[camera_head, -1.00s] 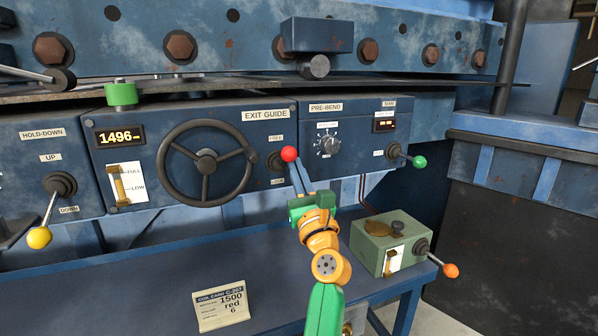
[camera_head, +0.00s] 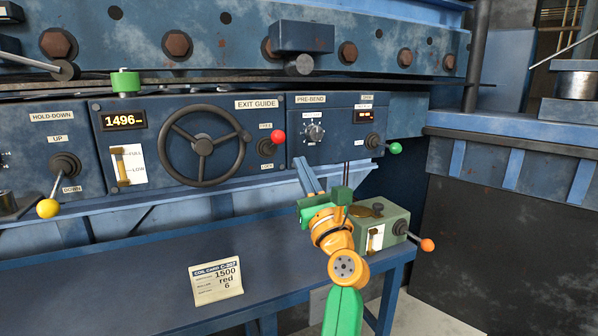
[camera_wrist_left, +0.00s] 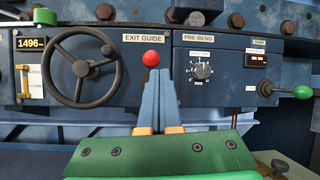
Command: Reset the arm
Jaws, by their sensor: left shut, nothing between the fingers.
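My left gripper (camera_head: 306,163) has its two blue fingers pressed together, with nothing between them. It points up toward the blue control panel, below the boundary between the exit guide and pre-bend sections. Its arm is green and orange. The red ball knob (camera_head: 278,137) of the exit guide lever is up and to the left of the fingertips, apart from them in the head view. In the left wrist view the shut fingers (camera_wrist_left: 158,72) stand in the middle, with the red knob (camera_wrist_left: 152,59) just above their tips. My right gripper is not in view.
A handwheel (camera_head: 203,146) and a display reading 1496 are on the panel. A green knob (camera_head: 395,148) sticks out at right. A green box (camera_head: 385,228) with an orange-knobbed lever (camera_head: 427,245) stands beside my arm. A coil card (camera_head: 217,282) lies on the blue bench.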

